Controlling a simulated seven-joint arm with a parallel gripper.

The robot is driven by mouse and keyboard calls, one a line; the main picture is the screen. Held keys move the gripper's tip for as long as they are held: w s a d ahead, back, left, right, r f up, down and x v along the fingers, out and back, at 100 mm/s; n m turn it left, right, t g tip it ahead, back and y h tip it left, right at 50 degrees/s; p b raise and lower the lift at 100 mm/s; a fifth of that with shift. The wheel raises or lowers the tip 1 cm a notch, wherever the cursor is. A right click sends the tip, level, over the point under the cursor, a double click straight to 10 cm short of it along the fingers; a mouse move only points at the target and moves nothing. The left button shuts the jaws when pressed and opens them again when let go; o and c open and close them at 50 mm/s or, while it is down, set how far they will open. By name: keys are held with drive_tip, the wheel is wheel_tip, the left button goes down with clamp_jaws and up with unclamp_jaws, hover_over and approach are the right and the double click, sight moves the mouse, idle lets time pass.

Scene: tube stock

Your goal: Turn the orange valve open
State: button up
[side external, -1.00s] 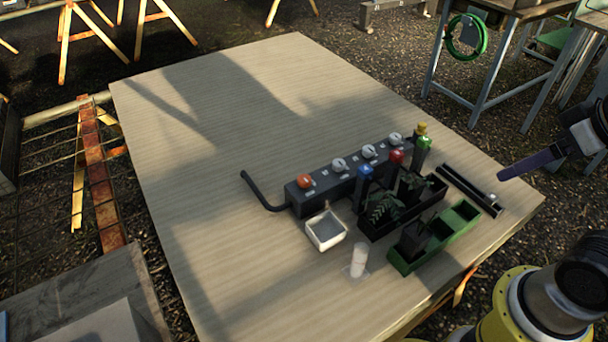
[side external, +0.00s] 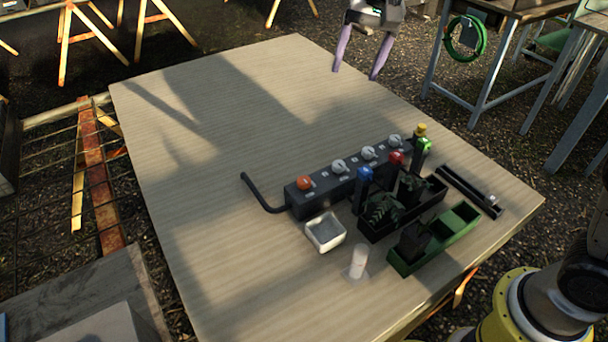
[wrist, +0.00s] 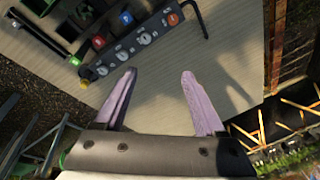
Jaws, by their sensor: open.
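The orange valve (side external: 304,182) is a round knob on top of the left end of a long dark manifold block (side external: 327,190). Three white-grey knobs sit in a row beside it on the same block. In the wrist view the orange valve (wrist: 172,18) shows at the top, at the block's right end. My gripper (side external: 356,72) has two purple fingers, spread apart and empty. It hangs over the far edge of the table, well away from the valve. In the wrist view my gripper (wrist: 158,74) points toward the table, with bare tabletop between its fingers.
A black bent pipe (side external: 262,195) leaves the block's left end. In front stand a white square dish (side external: 326,233), a clear cup (side external: 358,262), a green tray (side external: 402,266) and a black planter (side external: 375,233). Blue, red and green-topped bottles stand close to the block. The left tabletop is clear.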

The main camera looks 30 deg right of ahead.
drive_tip(key=w+a+f+g, duration=0.2)
drive_tip(key=w+a+f, duration=0.35)
drive_tip(key=f, duration=0.45)
drive_tip(key=n, duration=0.1)
hover_over(304, 179)
wheel_tip(304, 179, down, 7)
drive_tip(key=shift+g+h, duration=0.3)
drive_tip(key=shift+g, duration=0.1)
wheel_tip(304, 179, down, 13)
drive_tip(key=shift+s+r, duration=0.1)
drive_tip(key=shift+r, duration=0.05)
drive_tip(key=shift+c, duration=0.4)
clamp_jaws()
